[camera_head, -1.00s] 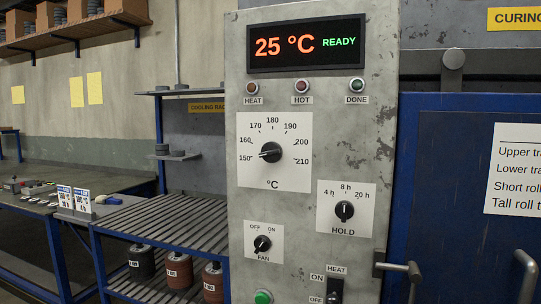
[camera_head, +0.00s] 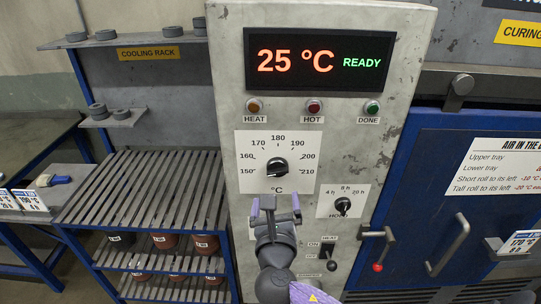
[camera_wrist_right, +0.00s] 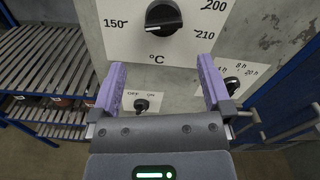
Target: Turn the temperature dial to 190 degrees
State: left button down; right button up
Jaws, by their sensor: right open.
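The temperature dial (camera_head: 277,168) is a black knob on a white scale plate marked 150 to 210, on the grey control panel (camera_head: 222,120). Its white pointer line points left, toward the 150 mark. The dial (camera_wrist_right: 163,18) also shows at the top of the right wrist view. My right gripper (camera_head: 275,205) is open and empty just below the dial plate, its two purple fingers apart. In the right wrist view the gripper (camera_wrist_right: 162,68) points up toward the dial without touching it. My left gripper is not in view.
The display (camera_head: 318,61) reads 25 °C READY. A slatted rack (camera_head: 140,190) stands left.

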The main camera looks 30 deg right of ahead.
aim_at(278, 175)
jog(key=x, duration=0.8)
jog(key=shift+d+f, duration=0.1)
jog(key=shift+d, duration=0.05)
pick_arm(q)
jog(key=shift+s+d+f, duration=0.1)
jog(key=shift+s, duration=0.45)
pick_arm(e)
jog(key=shift+w+d, duration=0.35)
jog(key=shift+w, duration=0.1)
jog(key=c, duration=1.1)
jog(key=shift+c, duration=0.2)
